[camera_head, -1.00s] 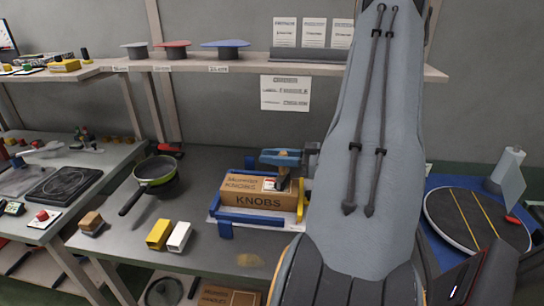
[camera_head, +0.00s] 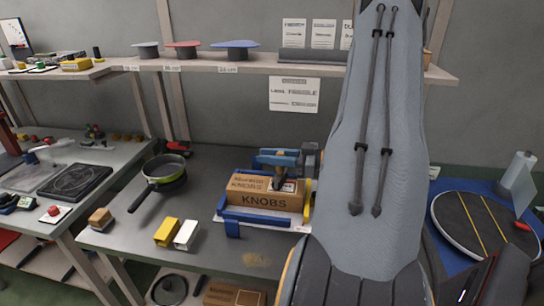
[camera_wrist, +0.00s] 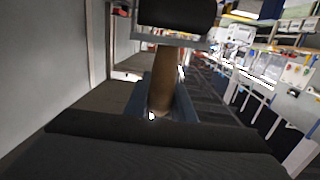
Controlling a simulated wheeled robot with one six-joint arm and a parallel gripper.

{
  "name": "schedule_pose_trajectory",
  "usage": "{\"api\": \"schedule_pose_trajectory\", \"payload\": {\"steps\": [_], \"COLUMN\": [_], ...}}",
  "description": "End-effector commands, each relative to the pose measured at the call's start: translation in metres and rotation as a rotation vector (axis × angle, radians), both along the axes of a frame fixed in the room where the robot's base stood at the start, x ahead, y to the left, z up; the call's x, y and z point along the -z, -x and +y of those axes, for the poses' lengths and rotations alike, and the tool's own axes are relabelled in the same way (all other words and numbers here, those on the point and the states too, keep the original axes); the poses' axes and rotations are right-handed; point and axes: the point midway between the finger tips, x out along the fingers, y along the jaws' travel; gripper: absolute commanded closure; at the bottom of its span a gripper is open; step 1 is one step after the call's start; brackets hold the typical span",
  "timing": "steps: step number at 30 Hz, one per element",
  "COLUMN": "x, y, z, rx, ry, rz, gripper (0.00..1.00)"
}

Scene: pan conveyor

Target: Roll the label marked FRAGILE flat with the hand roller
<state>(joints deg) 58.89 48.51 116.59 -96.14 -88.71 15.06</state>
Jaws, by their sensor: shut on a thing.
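A brown cardboard box marked KNOBS (camera_head: 264,203) sits in a blue fixture (camera_head: 233,229) on the bench. A small pale label (camera_head: 290,187) with a reddish mark is on its top near the right end; its print is too small to read. My gripper (camera_head: 278,160), blue, is over the box top, partly behind my arm. It is shut on the hand roller's wooden handle (camera_wrist: 164,80); the black roller (camera_wrist: 178,12) shows at the top of the wrist view. The roller's end is down at the label's left side; I cannot tell whether it touches.
A yellow block (camera_head: 166,232) and a white block (camera_head: 186,235) lie in front of the box. A pan (camera_head: 165,170) stands to its left. A shelf (camera_head: 200,67) runs above. A wall sheet (camera_head: 295,94) appears to read LABEL: FRAGILE. A round table (camera_head: 480,222) is right.

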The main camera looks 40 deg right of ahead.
Motion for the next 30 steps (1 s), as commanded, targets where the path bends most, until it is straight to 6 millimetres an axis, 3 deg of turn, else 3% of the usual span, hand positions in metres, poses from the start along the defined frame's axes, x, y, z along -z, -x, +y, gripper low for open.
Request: {"api": "schedule_pose_trajectory", "payload": {"steps": [14,30], "x": [0.001,0.0], "y": [-0.011,0.001], "z": [0.01,-0.001], "rx": [-0.001,0.001], "ry": [0.0,0.001], "rz": [0.0,0.001], "gripper": [1.0,1.0]}}
